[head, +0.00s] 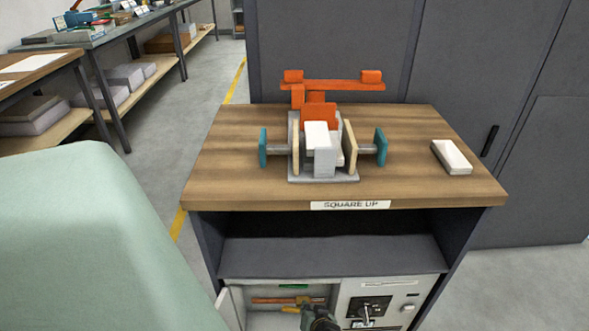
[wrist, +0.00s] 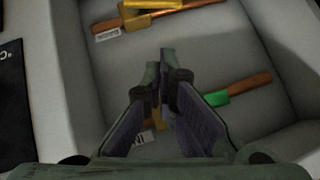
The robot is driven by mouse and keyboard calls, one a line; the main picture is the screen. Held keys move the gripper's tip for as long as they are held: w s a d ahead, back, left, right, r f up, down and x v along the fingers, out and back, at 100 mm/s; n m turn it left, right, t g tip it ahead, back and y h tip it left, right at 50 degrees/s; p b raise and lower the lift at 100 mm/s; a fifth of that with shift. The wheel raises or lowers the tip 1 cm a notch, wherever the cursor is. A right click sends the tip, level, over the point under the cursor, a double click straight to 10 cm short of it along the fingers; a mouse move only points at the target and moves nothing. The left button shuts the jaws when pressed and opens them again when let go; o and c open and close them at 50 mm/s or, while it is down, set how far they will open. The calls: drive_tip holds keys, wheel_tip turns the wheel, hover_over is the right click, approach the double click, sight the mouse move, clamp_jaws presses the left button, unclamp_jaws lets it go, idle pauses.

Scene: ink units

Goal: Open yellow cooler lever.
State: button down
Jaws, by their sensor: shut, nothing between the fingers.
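My gripper (wrist: 164,62) is shut and empty, with its fingertips together inside an open, pale compartment. The head view shows it at the bottom edge (head: 308,312), in front of the compartment. Yellow lever parts (wrist: 137,22) sit on a copper pipe at the top of the wrist view, beyond the fingertips, with a small label beside them. Yellow also shows in the head view (head: 303,300). A green lever (wrist: 214,98) is on another copper pipe to the right of the fingers. More yellow and a label are partly hidden behind the fingers. I cannot tell the lever's exact position.
The compartment walls (wrist: 84,62) are close around my gripper. A control panel (head: 372,305) stands right of the compartment. The wooden top (head: 230,185) above carries an orange-handled clamp fixture (head: 320,118) and a white block (head: 452,156).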

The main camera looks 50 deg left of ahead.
hover_over(294, 309)
drive_tip(key=d, duration=0.2)
wheel_tip(294, 309, down, 6)
drive_tip(key=f, duration=0.2)
drive_tip(key=a+f, duration=0.1)
drive_tip(key=shift+f, duration=0.35)
drive_tip(key=shift+s+a+f+b, duration=0.5)
drive_tip(key=shift+s+f+b, duration=0.05)
drive_tip(key=shift+s, duration=0.15)
drive_tip(key=shift+d, duration=0.1)
